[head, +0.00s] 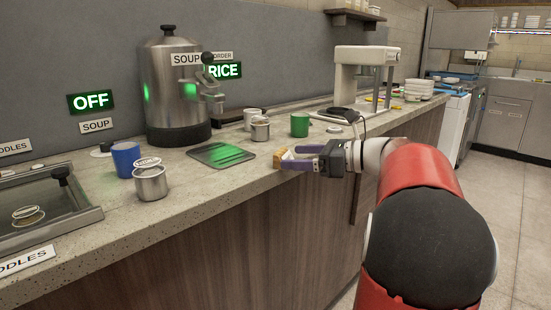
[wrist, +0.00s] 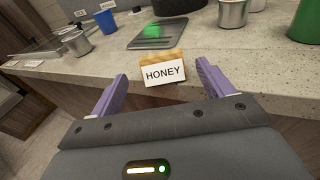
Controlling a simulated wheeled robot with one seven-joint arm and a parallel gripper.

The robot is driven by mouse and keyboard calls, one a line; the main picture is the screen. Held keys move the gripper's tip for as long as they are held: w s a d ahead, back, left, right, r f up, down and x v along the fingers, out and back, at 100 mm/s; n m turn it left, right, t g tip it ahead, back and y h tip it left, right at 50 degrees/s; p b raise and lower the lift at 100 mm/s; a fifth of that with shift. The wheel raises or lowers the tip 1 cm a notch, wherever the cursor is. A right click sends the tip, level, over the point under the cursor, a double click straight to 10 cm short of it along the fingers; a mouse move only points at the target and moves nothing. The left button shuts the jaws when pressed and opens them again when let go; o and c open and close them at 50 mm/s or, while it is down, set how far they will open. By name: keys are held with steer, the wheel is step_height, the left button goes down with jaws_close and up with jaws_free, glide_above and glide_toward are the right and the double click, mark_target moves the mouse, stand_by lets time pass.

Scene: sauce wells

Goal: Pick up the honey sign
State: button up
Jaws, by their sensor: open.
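The honey sign (wrist: 164,73) is a small white card reading HONEY with a tan wooden back. In the wrist view it stands near the counter's front edge, ahead of my gripper (wrist: 162,82) and between the lines of its two purple fingers. In the head view the sign (head: 283,154) shows as a small tan block at the fingertips, its lettering out of sight. My gripper (head: 298,157) is open, with the fingers spread to either side of the sign. I cannot tell whether a finger touches it.
On the counter (head: 225,186), a dark tray (head: 222,155) lies left of the sign, with a metal cup (head: 260,128) and green mug (head: 299,124) behind. A blue cup (head: 126,159) and metal pot (head: 150,183) stand farther left. A large soup urn (head: 174,85) stands at the back.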

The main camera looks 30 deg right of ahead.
mark_target(285, 156)
steer(key=x, duration=0.6)
steer(key=shift+w+f, duration=0.1)
steer(key=shift+f, duration=0.05)
steer(key=shift+d, duration=0.1)
steer(key=c, duration=1.1)
